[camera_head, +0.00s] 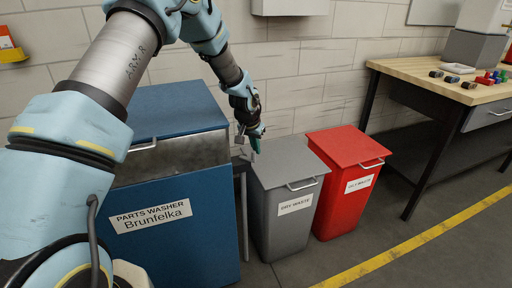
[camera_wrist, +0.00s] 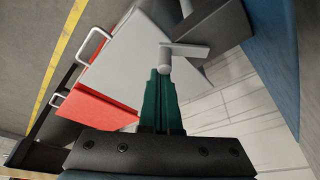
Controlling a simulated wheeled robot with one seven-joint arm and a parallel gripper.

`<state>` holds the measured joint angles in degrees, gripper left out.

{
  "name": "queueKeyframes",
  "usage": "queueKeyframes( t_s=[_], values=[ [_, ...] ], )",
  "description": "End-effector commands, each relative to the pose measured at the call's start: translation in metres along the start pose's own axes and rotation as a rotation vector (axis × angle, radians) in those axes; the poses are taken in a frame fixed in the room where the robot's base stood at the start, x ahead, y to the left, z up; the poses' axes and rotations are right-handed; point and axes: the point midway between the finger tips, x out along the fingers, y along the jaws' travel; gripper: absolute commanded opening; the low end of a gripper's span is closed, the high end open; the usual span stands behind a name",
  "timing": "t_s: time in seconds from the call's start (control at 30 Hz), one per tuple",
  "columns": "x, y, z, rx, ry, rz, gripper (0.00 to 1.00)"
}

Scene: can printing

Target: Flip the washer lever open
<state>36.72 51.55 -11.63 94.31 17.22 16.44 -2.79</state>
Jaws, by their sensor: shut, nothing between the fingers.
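The blue parts washer (camera_head: 172,222) stands at the left in the head view, its blue lid (camera_head: 175,108) above a grey metal band. In the wrist view, the grey washer lever (camera_wrist: 186,50) is an L-shaped bar with a round end, beside the washer's dark side (camera_wrist: 281,45). My gripper (camera_head: 256,147) hangs at the washer's right side in the head view. In the wrist view its green fingers (camera_wrist: 160,72) are shut and empty, their tips right by the lever's round end. I cannot tell whether they touch it.
A grey dry waste bin (camera_head: 285,210) stands just right of the washer, below my gripper. A red waste bin (camera_head: 345,195) stands beside it. A workbench (camera_head: 440,83) with small parts is further right. Yellow-lined floor in front is clear.

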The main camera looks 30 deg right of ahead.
Motion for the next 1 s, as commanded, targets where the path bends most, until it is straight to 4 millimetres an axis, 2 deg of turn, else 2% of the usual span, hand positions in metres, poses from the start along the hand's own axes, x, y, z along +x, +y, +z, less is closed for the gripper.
queueKeyframes(
  t_s=[0.3, 1.0],
  values=[
    [-0.002, 0.001, 0.009, -0.002, -0.001, -0.002, 0.0],
    [-0.004, 0.001, 0.013, -0.004, -0.004, -0.002, 0.0]
  ],
)
